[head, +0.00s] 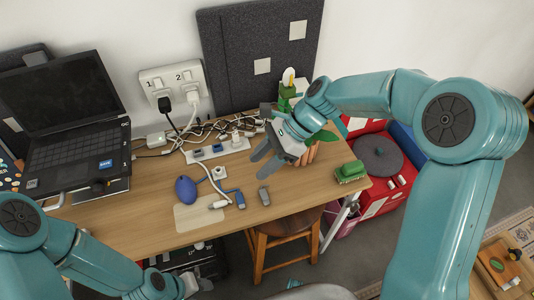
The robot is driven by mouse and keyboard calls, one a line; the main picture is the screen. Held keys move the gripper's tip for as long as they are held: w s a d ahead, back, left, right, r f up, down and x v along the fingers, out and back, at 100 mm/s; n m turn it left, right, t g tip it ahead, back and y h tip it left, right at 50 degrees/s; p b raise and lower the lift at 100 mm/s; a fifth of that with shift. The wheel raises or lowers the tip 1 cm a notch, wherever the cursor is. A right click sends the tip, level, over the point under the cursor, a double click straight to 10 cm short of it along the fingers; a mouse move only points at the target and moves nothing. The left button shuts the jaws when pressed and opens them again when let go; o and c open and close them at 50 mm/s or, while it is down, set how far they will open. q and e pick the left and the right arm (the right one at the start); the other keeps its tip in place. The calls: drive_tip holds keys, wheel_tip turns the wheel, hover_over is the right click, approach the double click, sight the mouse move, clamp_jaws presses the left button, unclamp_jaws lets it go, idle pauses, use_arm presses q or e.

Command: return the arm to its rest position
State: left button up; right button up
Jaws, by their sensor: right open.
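My right arm (455,120) reaches in from the right and bends over the table. Its gripper (257,167) is above the wooden table (140,215), near the white power strip (222,150). Its two grey fingers are apart, with nothing seen between them. My left arm (90,262) is low at the left.
A laptop (75,150) stands at the left. A blue mouse-like item (186,189), cables and adapters lie on the table. A green block-like item (350,172) sits near the right edge. A wooden stool (285,228) and a red box (375,160) stand beyond the table edge.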

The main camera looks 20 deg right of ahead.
drive_tip(key=shift+v, duration=0.85)
